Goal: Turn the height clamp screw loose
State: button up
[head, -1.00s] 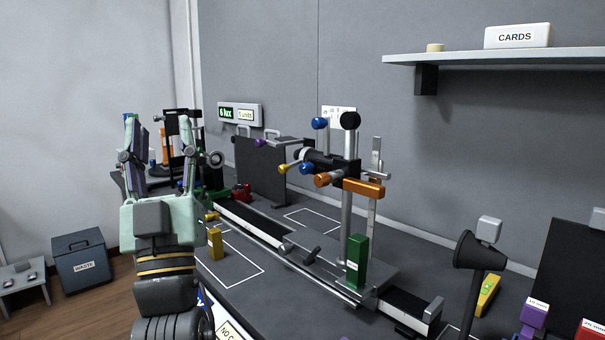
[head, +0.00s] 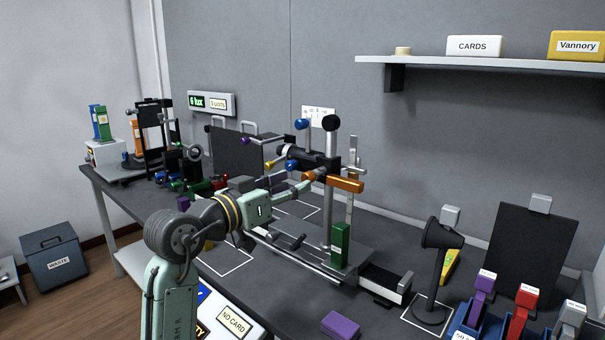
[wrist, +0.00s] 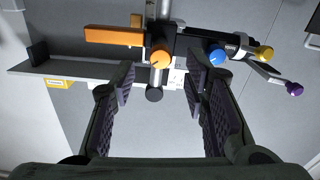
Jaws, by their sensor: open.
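The stand's black clamp block (wrist: 188,42) sits on an upright metal post (head: 327,215). An orange knob (wrist: 162,60) faces me on it, with an orange bar (wrist: 115,36) to one side and a blue knob (wrist: 217,56) to the other. No readable label shows which is the height clamp screw. In the head view the orange knob (head: 309,175) is partly covered by my gripper (head: 306,184). In the wrist view my gripper (wrist: 160,80) is open and empty, its fingers spread to either side of the orange knob, which appears just beyond the tips.
A yellow knob (head: 269,164) and a purple knob (head: 245,140) stick out beside the clamp. A green block (head: 340,245) stands on the stand's base. A black lamp-like cone (head: 440,235) stands at right. A shelf (head: 480,61) runs along the wall.

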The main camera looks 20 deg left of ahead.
aim_at(305, 179)
jog(key=shift+p+x, duration=0.5)
jog(key=shift+x, duration=1.8)
grip_shut()
